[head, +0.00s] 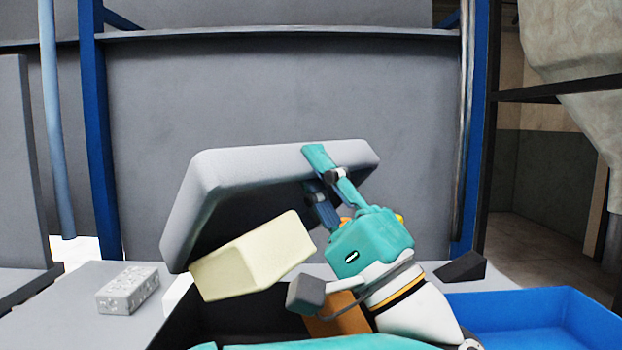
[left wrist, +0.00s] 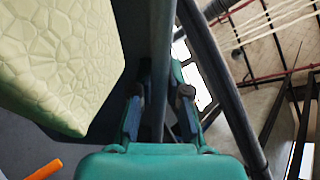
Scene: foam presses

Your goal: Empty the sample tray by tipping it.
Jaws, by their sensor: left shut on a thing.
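The grey sample tray (head: 255,165) is steeply tilted, its dark open side facing down and toward me. My left gripper (head: 322,172) is shut on the tray's rim at the right; the left wrist view shows the rim (left wrist: 160,70) between the fingers. A pale cream foam block (head: 255,258) hangs at the tray's lower edge, tilted, above a dark open box (head: 240,318). The block also fills the left of the left wrist view (left wrist: 62,60). I cannot tell whether it still touches the tray. My right gripper does not show.
A light grey perforated block (head: 128,290) lies on the grey table (head: 60,312) at left. A blue bin (head: 540,315) stands at lower right, with a dark wedge (head: 462,268) behind it. Blue posts (head: 100,130) frame the grey panel behind.

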